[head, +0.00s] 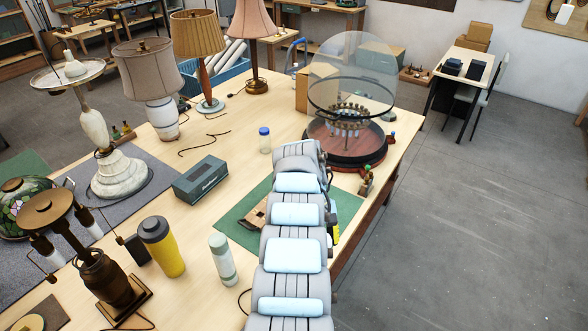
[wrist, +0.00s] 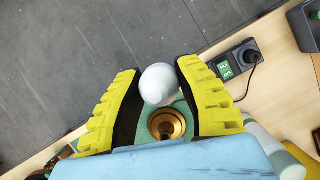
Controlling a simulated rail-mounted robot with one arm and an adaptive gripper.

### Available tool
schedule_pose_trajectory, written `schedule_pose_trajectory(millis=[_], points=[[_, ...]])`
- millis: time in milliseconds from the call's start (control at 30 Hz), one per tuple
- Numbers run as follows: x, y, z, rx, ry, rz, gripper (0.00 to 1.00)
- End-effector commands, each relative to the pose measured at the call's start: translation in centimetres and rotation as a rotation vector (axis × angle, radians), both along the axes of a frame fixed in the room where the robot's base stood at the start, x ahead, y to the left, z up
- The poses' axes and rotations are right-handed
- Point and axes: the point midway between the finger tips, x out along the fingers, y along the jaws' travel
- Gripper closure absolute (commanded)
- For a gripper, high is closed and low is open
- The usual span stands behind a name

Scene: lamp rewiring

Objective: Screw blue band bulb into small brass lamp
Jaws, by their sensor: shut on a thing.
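In the wrist view my gripper (wrist: 160,78) is shut on a white bulb (wrist: 159,86), its yellow-backed fingers on either side of it. No blue band shows on the visible part of the bulb. A round brass part with a dark centre, which looks like the small brass lamp (wrist: 166,124), is just below the bulb in the picture, over green mat. I cannot tell whether bulb and lamp touch. In the head view my arm hides the bulb and lamp; only a yellow bit of my gripper (head: 335,233) shows at its right.
A green mat (head: 235,222) lies under my arm. A glass-domed stand (head: 345,150) is beyond it, near the table's right edge. A white bottle (head: 222,260), yellow tumbler (head: 163,248) and grey-green box (head: 201,180) stand left. A black device with green display (wrist: 234,68) is right of my gripper.

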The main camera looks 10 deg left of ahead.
Motion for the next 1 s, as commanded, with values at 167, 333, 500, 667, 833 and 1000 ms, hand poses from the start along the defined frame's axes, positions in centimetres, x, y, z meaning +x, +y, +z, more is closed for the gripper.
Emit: schedule_pose_trajectory(millis=[167,333,500,667,833,1000], points=[[0.2,0.4,0.1,0.0,-0.002,0.032,0.96],[0.3,0.8,0.3,0.0,-0.001,0.062,0.96],[0.4,1.2,0.5,-0.002,0.001,0.092,0.96],[0.5,1.6,0.6,-0.002,0.002,0.12,0.96],[0.7,2.0,0.7,-0.002,0.002,0.15,0.96],[0.9,2.4,0.9,0.0,-0.001,0.178,0.96]])
